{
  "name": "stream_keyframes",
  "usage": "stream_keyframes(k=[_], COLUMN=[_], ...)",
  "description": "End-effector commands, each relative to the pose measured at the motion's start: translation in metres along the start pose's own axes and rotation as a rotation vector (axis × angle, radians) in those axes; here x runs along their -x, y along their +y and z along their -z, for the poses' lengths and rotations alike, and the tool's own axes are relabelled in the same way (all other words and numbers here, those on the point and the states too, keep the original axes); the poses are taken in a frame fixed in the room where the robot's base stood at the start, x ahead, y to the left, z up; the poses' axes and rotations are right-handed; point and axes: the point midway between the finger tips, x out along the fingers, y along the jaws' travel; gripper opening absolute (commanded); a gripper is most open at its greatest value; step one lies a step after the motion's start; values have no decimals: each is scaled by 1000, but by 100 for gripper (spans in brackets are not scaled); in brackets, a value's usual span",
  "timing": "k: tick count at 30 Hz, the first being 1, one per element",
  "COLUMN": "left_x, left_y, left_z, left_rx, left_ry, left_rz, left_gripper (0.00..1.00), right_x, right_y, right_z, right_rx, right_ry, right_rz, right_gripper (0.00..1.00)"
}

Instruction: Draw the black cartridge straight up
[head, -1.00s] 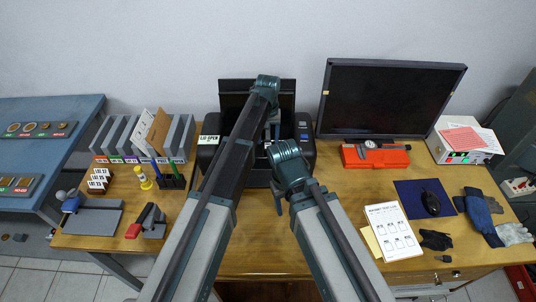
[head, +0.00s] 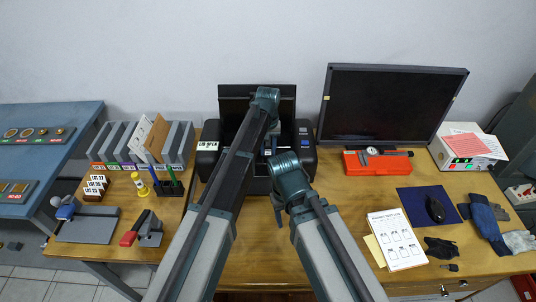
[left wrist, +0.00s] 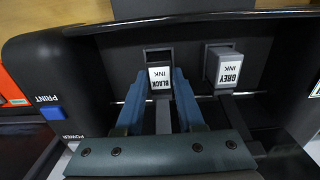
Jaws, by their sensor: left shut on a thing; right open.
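The black cartridge (left wrist: 160,77), with a white label reading BLACK INK, stands in a slot of the dark printer (left wrist: 80,70) in the left wrist view. My left gripper (left wrist: 157,88) is shut on it, with one teal finger on each side. In the head view my left gripper (head: 272,138) reaches down into the open printer (head: 208,146), and my arms hide the cartridge. My right gripper (head: 279,208) is open and empty, in front of the printer above the desk.
A grey cartridge (left wrist: 224,68), labelled GREY INK, stands close to the right of the black one in the left wrist view. The raised printer lid (head: 232,105) is behind my left gripper. A monitor (head: 390,105) stands to the right, and a file rack (head: 180,143) to the left.

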Motion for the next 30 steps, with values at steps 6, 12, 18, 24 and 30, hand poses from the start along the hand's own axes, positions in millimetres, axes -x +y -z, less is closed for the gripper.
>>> stream_keyframes(k=[6,12,18,24,30], left_x=[0,7,40,72,70], left_y=[0,0,0,0,0], left_z=[0,0,0,0,0], left_rx=[0,0,0,0,0], left_ry=[0,0,0,0,0], left_rz=[0,0,0,0,0], left_gripper=[3,1,1,1,1], right_x=[0,7,40,71,70], right_y=[0,1,4,7,7], right_z=[0,0,-2,-4,-4], right_rx=[0,0,0,0,0], right_ry=[0,0,0,0,0], right_rz=[0,0,0,0,0], right_gripper=[57,57,57,57,57])
